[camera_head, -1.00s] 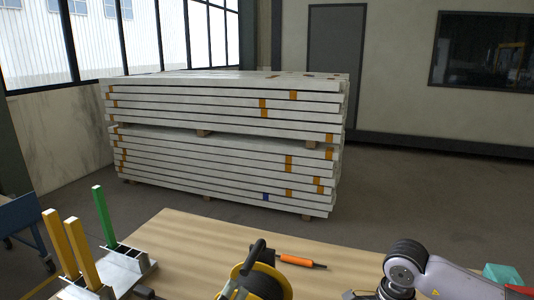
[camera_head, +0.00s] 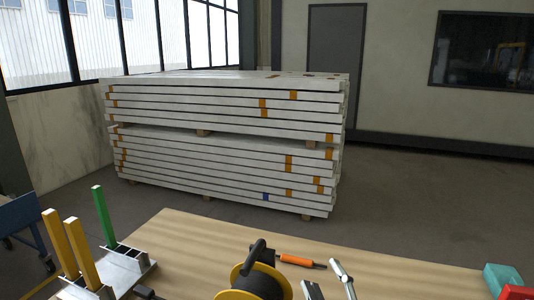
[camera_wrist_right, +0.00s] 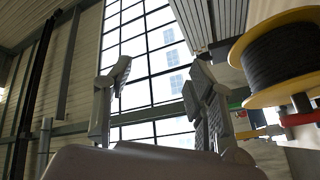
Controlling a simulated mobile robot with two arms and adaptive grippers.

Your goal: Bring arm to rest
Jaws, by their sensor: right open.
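My right gripper (camera_head: 328,278) shows at the bottom edge of the head view, with its two fingers apart over the wooden table (camera_head: 410,270). It is just right of a black and yellow cable reel (camera_head: 240,278) and below an orange-handled screwdriver (camera_head: 297,261). In the right wrist view my right gripper (camera_wrist_right: 158,85) is open, with nothing between its fingers. The rest of my right arm is below the head view. My left gripper is not in view.
The reel's yellow flange (camera_wrist_right: 262,45) is close on the right in the wrist view. A metal stand with yellow and green posts (camera_head: 128,268) is at the left. Teal (camera_head: 500,278) and red (camera_head: 517,292) objects lie at the right corner. The table's middle right is clear.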

